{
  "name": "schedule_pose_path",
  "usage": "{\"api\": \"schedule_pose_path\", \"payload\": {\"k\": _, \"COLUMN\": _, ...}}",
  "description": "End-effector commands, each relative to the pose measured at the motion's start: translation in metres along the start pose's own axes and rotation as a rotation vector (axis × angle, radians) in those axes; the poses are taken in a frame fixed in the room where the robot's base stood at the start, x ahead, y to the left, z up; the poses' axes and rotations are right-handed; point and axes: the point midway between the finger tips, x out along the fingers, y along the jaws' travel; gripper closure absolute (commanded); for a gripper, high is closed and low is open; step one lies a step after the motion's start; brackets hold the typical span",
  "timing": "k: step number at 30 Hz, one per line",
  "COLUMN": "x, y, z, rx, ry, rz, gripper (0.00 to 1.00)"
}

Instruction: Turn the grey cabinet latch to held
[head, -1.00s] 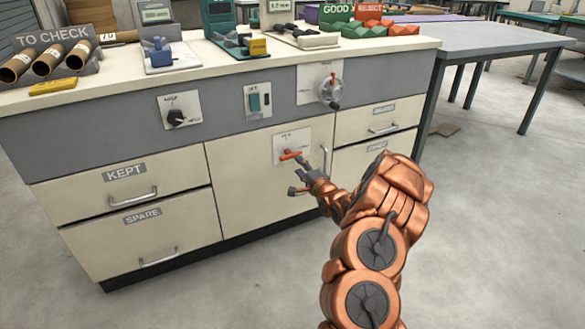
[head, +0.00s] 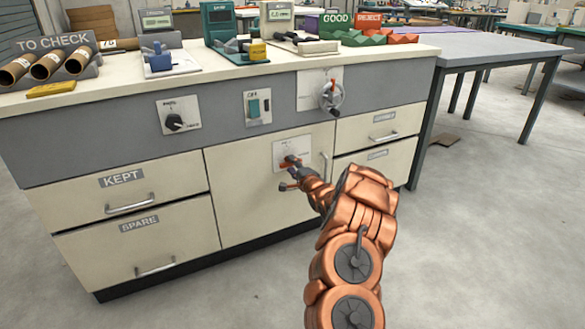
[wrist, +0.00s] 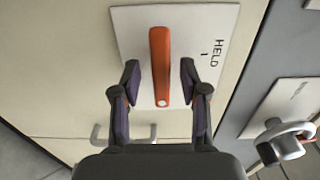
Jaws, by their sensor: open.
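The latch is an orange lever (wrist: 160,60) on a white plate (wrist: 205,25) on the cream cabinet door; it looks orange, not grey. The lever lies parallel to my fingers, at right angles to the short mark beside the word HELD (wrist: 218,50). My gripper (wrist: 160,78) is open, with one dark fingertip on each side of the lever and a gap showing on both sides. In the head view my gripper (head: 290,173) is in front of the latch plate (head: 281,147) and hides most of the lever.
A silver door handle (head: 324,168) stands right of the latch. Above are a handwheel (head: 331,96), a switch (head: 254,107) and a black knob (head: 174,121). Drawers marked KEPT (head: 123,179) and SPARE (head: 139,222) are on the left. Floor in front is clear.

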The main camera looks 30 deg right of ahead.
Motion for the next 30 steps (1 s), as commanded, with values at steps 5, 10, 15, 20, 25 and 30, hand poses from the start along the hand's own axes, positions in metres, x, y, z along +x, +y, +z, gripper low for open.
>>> {"api": "schedule_pose_path", "payload": {"k": 5, "x": 0.0015, "y": -0.0005, "z": -0.0002, "rx": 0.0, "ry": 0.0, "rz": -0.001, "gripper": 0.56}}
{"api": "schedule_pose_path", "payload": {"k": 10, "x": 0.0013, "y": -0.0005, "z": -0.0003, "rx": 0.0, "ry": 0.001, "rz": -0.001, "gripper": 0.59}}
{"api": "schedule_pose_path", "payload": {"k": 15, "x": 0.0013, "y": -0.0007, "z": -0.0005, "rx": 0.0, "ry": 0.001, "rz": -0.001, "gripper": 0.77}}
{"api": "schedule_pose_path", "payload": {"k": 20, "x": 0.0012, "y": -0.0006, "z": -0.0006, "rx": 0.0, "ry": 0.001, "rz": -0.001, "gripper": 0.94}}
{"api": "schedule_pose_path", "payload": {"k": 25, "x": 0.0012, "y": -0.0003, "z": -0.0006, "rx": 0.0, "ry": 0.001, "rz": -0.001, "gripper": 1.0}}
{"api": "schedule_pose_path", "payload": {"k": 30, "x": 0.0011, "y": -0.0008, "z": -0.0007, "rx": -0.007, "ry": 0.001, "rz": 0.0, "gripper": 1.0}}
